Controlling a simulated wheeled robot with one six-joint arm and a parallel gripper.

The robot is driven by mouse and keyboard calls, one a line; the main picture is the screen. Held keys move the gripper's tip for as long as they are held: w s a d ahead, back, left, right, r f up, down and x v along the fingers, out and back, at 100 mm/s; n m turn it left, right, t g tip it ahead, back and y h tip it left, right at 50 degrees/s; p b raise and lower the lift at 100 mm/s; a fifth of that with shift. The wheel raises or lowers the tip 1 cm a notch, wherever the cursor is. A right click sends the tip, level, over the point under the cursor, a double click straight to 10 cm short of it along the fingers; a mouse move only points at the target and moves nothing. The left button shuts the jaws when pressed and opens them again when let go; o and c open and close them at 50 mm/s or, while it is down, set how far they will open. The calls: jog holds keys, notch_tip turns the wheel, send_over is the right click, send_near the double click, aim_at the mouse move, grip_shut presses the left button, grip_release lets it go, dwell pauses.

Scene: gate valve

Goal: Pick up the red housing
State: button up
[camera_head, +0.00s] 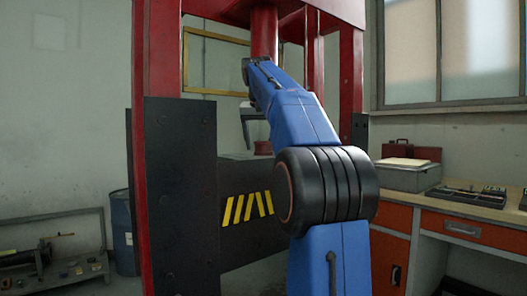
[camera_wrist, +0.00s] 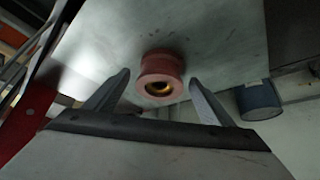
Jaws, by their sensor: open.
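The red housing (camera_wrist: 160,66) is a small round, spool-like piece with a brassy hole in its face. In the wrist view it shows between the two fingers of my gripper (camera_wrist: 158,80), with a visible gap on each side. It stands on a pale grey plate (camera_wrist: 215,40). My gripper is open and empty. My blue arm hides part of the bed in the head view.
The red press frame (camera_head: 140,60) has uprights on both sides of my arm, and its red ram (camera_head: 264,35) hangs above. A dark side panel (camera_head: 180,190) stands at left. A workbench (camera_head: 470,200) with a grey box (camera_head: 408,176) is at right. A blue drum (camera_head: 122,230) stands at left.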

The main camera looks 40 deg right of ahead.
jog(key=shift+w+d+f, duration=0.2)
jog(key=shift+d+f, duration=0.05)
jog(key=shift+f, duration=0.35)
jog(key=shift+c, duration=0.6)
grip_shut()
jog(key=shift+r, duration=0.2)
